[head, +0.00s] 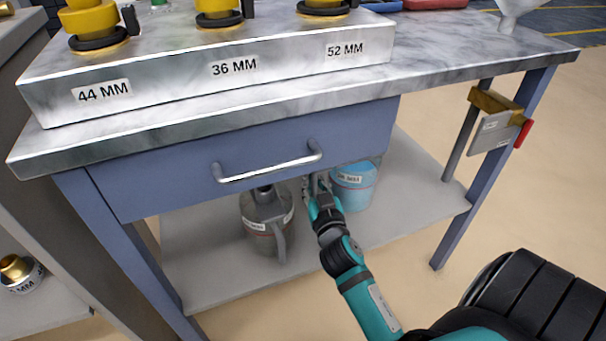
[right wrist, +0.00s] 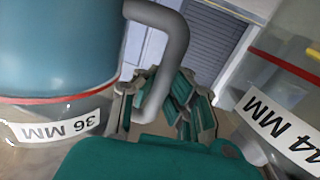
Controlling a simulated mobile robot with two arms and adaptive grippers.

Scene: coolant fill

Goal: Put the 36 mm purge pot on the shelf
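The 36 mm purge pot is a blue pot (head: 353,190) under the drawer, at the right of the lower shelf (head: 400,205). In the right wrist view the pot (right wrist: 55,60) fills the left side, with a red line, a 36 MM label and a grey handle (right wrist: 172,60). My right gripper (head: 316,190) is at the handle, left of the pot. In the right wrist view its fingers lie on both sides of the handle and look shut on it. Whether the pot's base touches the shelf is not clear. My left gripper is not in view.
A grey 44 MM pot (head: 262,215) stands close to the left of my right gripper. The drawer (head: 240,160) with its bar handle (head: 268,172) is just above. A block with 44, 36 and 52 MM labels (head: 210,75) sits on the marble top. The shelf's right end is clear.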

